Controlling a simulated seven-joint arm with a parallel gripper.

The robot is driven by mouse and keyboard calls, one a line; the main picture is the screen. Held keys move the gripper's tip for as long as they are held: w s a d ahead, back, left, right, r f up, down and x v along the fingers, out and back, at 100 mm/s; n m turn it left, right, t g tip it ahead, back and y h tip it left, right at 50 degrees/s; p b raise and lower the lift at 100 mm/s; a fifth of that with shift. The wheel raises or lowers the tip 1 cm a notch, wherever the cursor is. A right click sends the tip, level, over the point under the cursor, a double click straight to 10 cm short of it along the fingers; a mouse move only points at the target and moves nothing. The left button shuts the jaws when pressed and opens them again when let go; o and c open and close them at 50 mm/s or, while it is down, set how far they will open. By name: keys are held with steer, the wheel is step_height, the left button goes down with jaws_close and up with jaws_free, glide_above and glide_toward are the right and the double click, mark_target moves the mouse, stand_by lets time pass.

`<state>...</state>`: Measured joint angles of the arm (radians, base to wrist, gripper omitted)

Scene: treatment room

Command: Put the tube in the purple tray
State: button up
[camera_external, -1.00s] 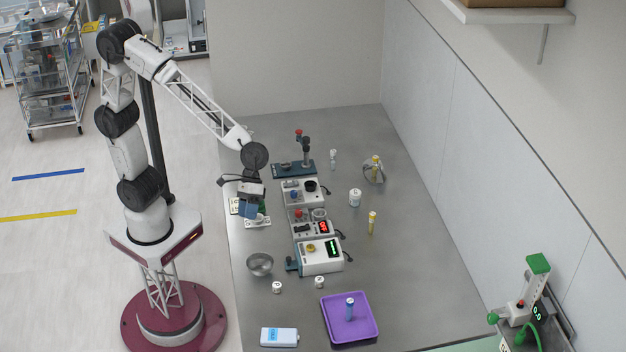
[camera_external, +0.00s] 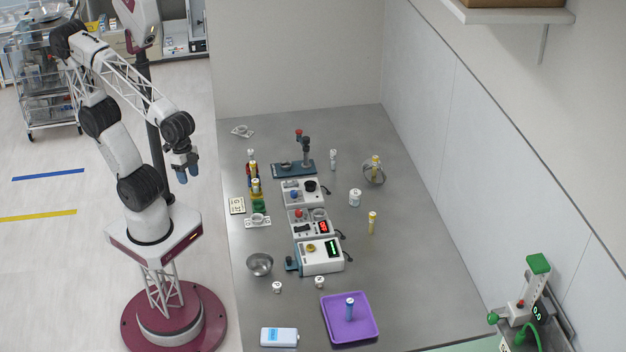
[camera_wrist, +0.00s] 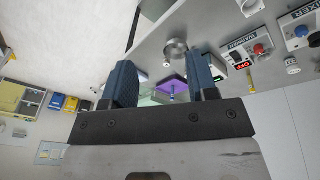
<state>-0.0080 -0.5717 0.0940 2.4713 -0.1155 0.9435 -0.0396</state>
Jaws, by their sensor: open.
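The purple tray (camera_external: 362,324) lies at the table's front. A tube with a blue body and pale top (camera_external: 350,309) stands upright in it. In the wrist view the tray (camera_wrist: 180,85) shows small between my fingers, far off. Other yellow tubes are on the table: one upright right of the devices (camera_external: 372,223), one in a round metal bowl or holder (camera_external: 375,163), and one or more on the left side (camera_external: 255,187). My gripper (camera_external: 184,172) is open and empty, raised off the table's left edge. It also shows open in the wrist view (camera_wrist: 162,82).
A row of devices (camera_external: 313,224) fills the table's middle. A metal bowl (camera_external: 260,264), small white jars (camera_external: 319,282) and a white-blue box (camera_external: 279,337) are near the tray. A green-topped device (camera_external: 537,266) stands at the right. Table between tray and right wall is clear.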

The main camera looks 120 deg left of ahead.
steer(key=s, duration=0.1)
steer(key=s+m, duration=0.1)
steer(key=s+a+y, duration=0.1)
steer(key=shift+s+f, duration=0.3)
steer(key=shift+f, duration=0.1)
